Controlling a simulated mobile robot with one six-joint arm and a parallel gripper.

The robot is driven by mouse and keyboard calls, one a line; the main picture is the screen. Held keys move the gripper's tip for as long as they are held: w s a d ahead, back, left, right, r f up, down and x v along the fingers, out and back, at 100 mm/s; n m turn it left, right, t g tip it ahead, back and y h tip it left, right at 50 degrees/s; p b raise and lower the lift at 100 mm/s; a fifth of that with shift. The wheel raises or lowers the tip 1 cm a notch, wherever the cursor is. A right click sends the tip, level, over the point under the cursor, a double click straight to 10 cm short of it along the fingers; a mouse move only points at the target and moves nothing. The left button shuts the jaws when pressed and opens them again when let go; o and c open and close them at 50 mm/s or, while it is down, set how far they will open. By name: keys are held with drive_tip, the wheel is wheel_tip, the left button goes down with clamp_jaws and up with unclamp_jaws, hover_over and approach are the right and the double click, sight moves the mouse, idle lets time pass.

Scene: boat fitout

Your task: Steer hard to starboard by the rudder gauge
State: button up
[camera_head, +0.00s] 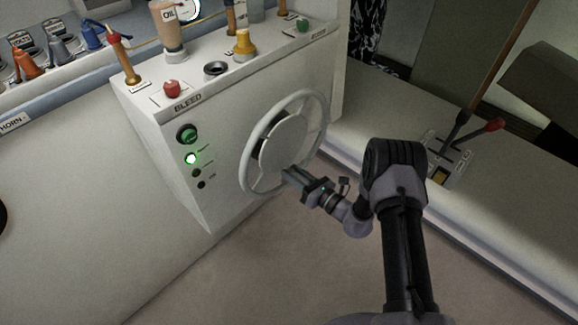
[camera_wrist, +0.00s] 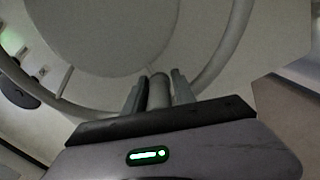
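The white steering wheel (camera_head: 324,110) stands on the front of a white console, with a broad round hub (camera_head: 283,143). It also fills the upper wrist view (camera_wrist: 228,55). My gripper (camera_head: 290,177) is at the wheel's lower right. In the wrist view its two fingers (camera_wrist: 158,80) lie close on either side of a wheel spoke (camera_wrist: 159,94) below the hub, and it looks shut on it. A round lit dial (camera_head: 188,9) is cut off at the top edge; its needle and label cannot be read, so I cannot tell whether it is the rudder gauge.
A green-lit button (camera_head: 191,158) is left of the wheel. A red-handled lever (camera_head: 492,125) stands on the right bench. The floor below is clear.

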drive_tip(key=shift+a, duration=0.15)
clamp_jaws()
idle(1.4)
